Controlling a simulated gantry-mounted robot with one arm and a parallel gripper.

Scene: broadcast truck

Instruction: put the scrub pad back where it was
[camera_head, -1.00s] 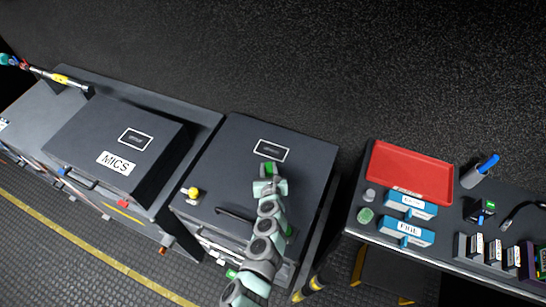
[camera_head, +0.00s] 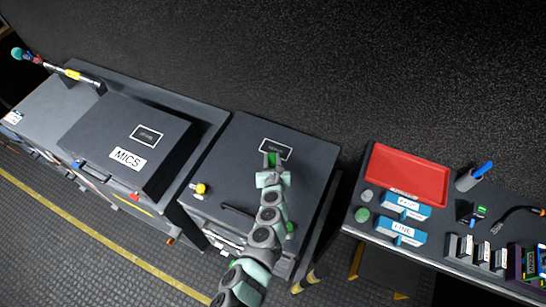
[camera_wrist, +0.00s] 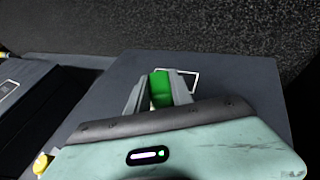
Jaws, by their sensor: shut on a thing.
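The scrub pad appears to be the small bright green block (camera_wrist: 160,90) between my fingers in the wrist view. In the head view it is a small green patch (camera_head: 272,159) at the tip of my arm. My gripper (camera_wrist: 159,80) is shut on it, one grey finger on each side. In the head view my gripper (camera_head: 271,163) is over the lid of the middle dark case (camera_head: 238,165), just in front of its white-framed label (camera_head: 276,149). Whether the pad touches the lid I cannot tell.
Left stands a dark MICS case (camera_head: 110,130). The right-hand table holds a red tray (camera_head: 408,175), blue labelled boxes (camera_head: 402,230), a round green item (camera_head: 362,215) and a pen cup (camera_head: 467,180). Most of the middle lid is bare.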

